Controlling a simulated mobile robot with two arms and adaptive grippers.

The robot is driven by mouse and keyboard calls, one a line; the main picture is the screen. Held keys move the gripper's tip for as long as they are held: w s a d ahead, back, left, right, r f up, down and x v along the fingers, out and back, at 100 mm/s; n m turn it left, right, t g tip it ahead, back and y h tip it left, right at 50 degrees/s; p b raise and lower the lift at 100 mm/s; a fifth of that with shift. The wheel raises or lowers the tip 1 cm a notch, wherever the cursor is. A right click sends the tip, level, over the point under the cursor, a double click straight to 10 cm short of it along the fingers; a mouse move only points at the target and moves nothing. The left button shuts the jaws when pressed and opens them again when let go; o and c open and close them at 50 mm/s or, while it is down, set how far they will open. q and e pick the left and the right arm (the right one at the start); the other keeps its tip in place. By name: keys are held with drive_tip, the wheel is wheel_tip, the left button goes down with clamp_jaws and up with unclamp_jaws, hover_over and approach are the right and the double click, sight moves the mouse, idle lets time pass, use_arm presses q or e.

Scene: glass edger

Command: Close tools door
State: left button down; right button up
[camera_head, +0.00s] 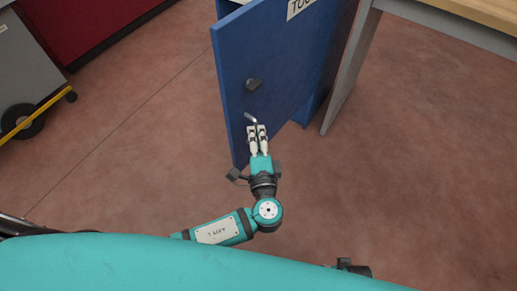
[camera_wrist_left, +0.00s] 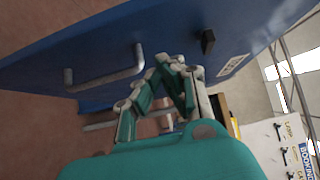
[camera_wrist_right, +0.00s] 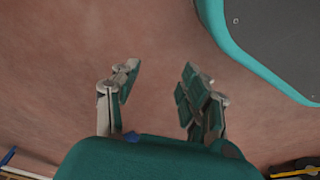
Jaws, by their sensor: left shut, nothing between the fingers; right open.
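The blue tools door (camera_head: 235,65) stands open, with its outer face and a partly cut-off white label (camera_head: 299,7) in view. A black knob (camera_head: 253,84) and a silver bar handle (camera_head: 250,117) sit on that face. My left gripper (camera_head: 257,127) is shut and empty, its fingertips close to the handle. In the left wrist view the joined fingertips (camera_wrist_left: 172,62) are beside one end of the handle (camera_wrist_left: 105,72), not around it; I cannot tell whether they touch the door. My right gripper (camera_wrist_right: 158,78) is open and empty above the floor.
A table with a grey leg (camera_head: 350,70) and wooden top (camera_head: 480,12) stands right of the door. A grey wheeled unit (camera_head: 25,65) and a red panel (camera_head: 85,25) are at the left. The floor (camera_head: 150,120) left of the door is clear.

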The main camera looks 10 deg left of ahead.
sight(243, 109)
use_arm(q)
drive_tip(key=shift+w+a, duration=0.8)
drive_tip(key=shift+a, duration=0.25)
drive_tip(key=shift+w+a, duration=0.8)
drive_tip(key=shift+a, duration=0.2)
